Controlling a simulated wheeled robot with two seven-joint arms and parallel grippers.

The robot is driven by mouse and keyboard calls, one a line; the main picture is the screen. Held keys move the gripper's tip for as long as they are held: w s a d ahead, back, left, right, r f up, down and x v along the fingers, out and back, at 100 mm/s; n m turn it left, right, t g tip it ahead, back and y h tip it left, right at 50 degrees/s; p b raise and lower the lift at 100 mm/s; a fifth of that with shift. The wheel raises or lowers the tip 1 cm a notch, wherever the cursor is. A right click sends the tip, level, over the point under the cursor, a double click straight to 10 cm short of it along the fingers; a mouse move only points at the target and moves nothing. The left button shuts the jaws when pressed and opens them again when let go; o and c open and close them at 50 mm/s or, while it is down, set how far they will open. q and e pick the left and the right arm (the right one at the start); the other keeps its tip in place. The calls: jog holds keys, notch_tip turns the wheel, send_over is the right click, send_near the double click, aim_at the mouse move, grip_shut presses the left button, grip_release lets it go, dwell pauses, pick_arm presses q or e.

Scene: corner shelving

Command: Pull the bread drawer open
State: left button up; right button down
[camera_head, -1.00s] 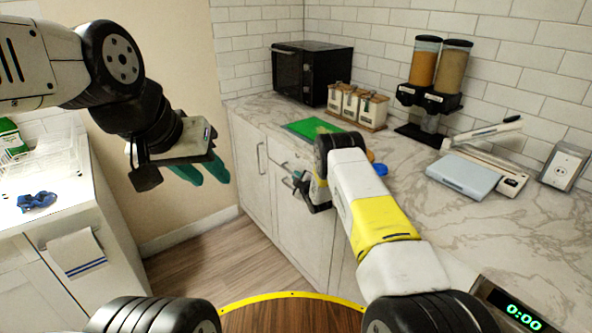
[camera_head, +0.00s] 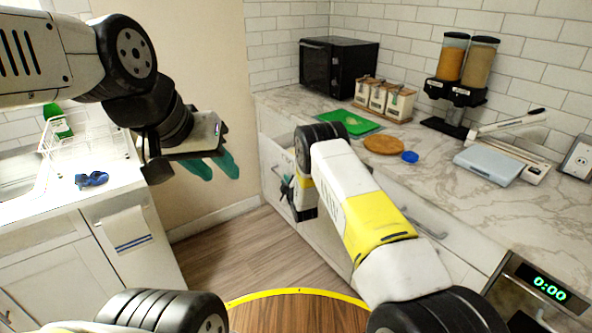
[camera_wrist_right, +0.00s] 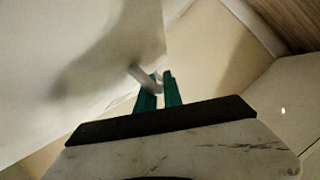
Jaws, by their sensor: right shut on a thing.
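The white drawer (camera_head: 272,160) is under the left end of the marble counter. It appears partly pulled out, with an opening showing behind its front; its contents are hidden. My right gripper (camera_head: 286,186) is at the drawer front, partly hidden by its own wrist. In the right wrist view, its teal fingers (camera_wrist_right: 158,88) are shut on the grey bar handle (camera_wrist_right: 143,77) against the pale front. My left gripper (camera_head: 214,166) hangs in the air left of the drawer, empty, with its two teal fingers apart.
On the counter (camera_head: 470,215) are a green board (camera_head: 345,122), a round wooden board (camera_head: 384,145), a blue lid (camera_head: 410,157), canisters (camera_head: 385,98) and a black microwave (camera_head: 338,66). Wooden floor (camera_head: 235,245) is clear before the drawer. A white cabinet (camera_head: 150,255) stands left.

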jog(key=s+a, duration=1)
jog(key=a, duration=0.4)
jog(key=shift+s+a, duration=0.2)
jog(key=shift+s, duration=0.1)
jog(key=shift+f, duration=0.1)
jog(key=c, duration=1.8)
grip_release()
jog(key=shift+o, duration=0.2)
